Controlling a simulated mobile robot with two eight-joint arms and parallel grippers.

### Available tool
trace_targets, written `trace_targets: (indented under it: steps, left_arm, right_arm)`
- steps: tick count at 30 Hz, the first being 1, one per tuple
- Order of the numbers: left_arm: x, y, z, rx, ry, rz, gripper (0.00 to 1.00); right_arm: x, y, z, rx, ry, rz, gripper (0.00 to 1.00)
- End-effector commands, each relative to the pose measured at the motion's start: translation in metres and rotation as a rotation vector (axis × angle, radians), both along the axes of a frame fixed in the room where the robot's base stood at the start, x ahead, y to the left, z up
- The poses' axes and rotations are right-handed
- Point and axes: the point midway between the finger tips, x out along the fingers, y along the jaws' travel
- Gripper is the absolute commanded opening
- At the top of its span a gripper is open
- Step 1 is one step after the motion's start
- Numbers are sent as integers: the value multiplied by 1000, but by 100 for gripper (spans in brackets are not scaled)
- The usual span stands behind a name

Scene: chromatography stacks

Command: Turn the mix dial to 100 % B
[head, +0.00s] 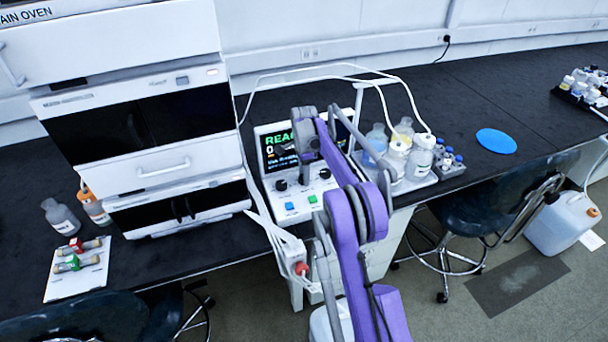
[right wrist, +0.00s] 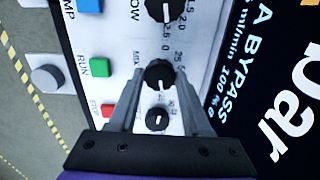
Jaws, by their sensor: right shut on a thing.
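The mix dial (right wrist: 158,74) is a black round knob on the white control panel (right wrist: 118,45), with printed scale marks beside it. My right gripper (right wrist: 159,82) has one grey finger on each side of it and is shut on it. In the head view my right gripper (head: 306,160) reaches down to the panel between two other black knobs and hides most of the dial. The panel's screen (head: 279,152) shows green text, partly covered by my arm. The wrist view shows large screen text reading "A BYPASS" and "bar". My left gripper is not in view.
The flow knob (right wrist: 167,8) and a small knob (right wrist: 157,119) flank the dial. The blue button (head: 290,206), green button (head: 312,198) and a red button (right wrist: 108,110) are close by. Bottles stand in a tray (head: 412,184) at right. White tubing loops behind.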

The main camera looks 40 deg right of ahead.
Motion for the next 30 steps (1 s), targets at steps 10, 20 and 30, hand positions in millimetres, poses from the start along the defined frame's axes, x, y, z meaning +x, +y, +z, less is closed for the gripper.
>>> trace_targets:
  steps: [10, 20, 30]
  left_arm:
    - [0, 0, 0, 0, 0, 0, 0]
    - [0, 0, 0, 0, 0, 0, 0]
    - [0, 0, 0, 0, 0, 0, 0]
  right_arm:
    - [0, 0, 1, -2, -2, -28, 0]
    - [0, 0, 1, 0, -1, -27, 68]
    - [0, 0, 1, 0, 0, -26, 78]
